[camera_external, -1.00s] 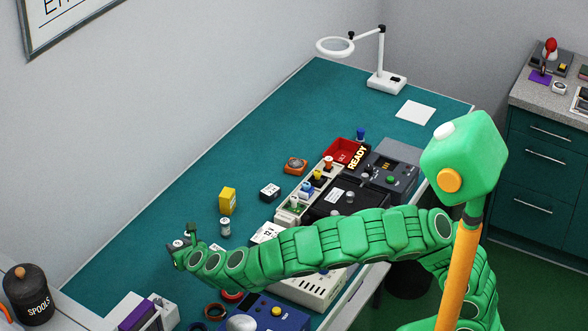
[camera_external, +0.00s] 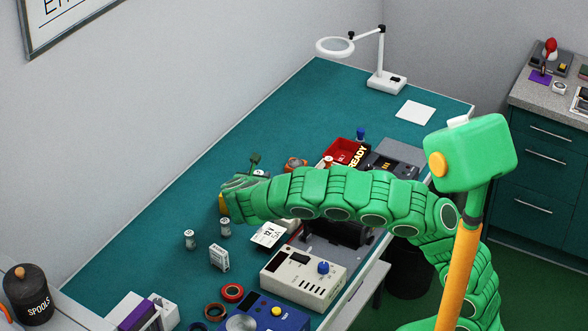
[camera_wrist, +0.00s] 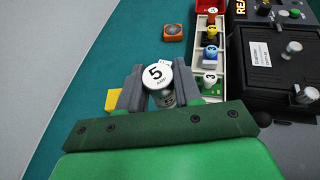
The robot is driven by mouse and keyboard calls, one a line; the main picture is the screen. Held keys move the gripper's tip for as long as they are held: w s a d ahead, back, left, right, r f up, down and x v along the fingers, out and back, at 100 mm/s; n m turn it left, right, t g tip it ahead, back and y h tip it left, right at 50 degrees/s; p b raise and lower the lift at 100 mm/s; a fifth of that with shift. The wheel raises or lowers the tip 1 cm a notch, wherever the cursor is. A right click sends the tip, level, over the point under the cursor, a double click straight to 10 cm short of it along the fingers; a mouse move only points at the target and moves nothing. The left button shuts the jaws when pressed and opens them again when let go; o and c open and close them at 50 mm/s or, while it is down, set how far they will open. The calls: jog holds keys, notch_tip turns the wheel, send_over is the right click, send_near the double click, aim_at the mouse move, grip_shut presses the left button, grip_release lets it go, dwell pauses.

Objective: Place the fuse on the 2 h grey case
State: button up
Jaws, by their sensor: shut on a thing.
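My gripper (camera_wrist: 161,72) is shut on a fuse (camera_wrist: 157,76), whose round white top reads "5 AMP". The fuse stands upright between the two grey fingers. A small white patch shows just behind the fuse; it may be part of a case, but the fuse hides the rest and I cannot read any "2 h" mark. A yellow case (camera_wrist: 113,99) is partly hidden behind the left finger. In the external view my gripper (camera_external: 231,191) is over the teal bench, close to the yellow case (camera_external: 224,204). The held fuse is hidden there.
An orange device (camera_wrist: 172,32) lies beyond the gripper. A pale rack (camera_wrist: 195,40) with coloured pieces and a black unit (camera_wrist: 270,90) stand to the right.

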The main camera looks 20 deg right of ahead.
jog(key=w+d+m+g+h, duration=0.1)
jog(key=d+m+g+h, duration=0.25)
jog(key=d, duration=0.85)
jog(key=shift+m+t+h, duration=0.25)
jog(key=shift+m, duration=0.1)
jog(key=shift+w+a+f, duration=0.95)
jog(key=shift+w+f, duration=0.55)
jog(key=shift+w, duration=0.6)
jog(key=shift+w+a+f, duration=1)
jog(key=shift+w+f, duration=0.5)
jog(key=shift+w, duration=0.55)
jog(key=shift+w+a+f, duration=0.95)
jog(key=shift+w+f, duration=0.55)
jog(key=shift+w, duration=0.6)
jog(key=shift+f, duration=1.55)
jog(key=shift+f, duration=0.1)
jog(key=o, duration=1)
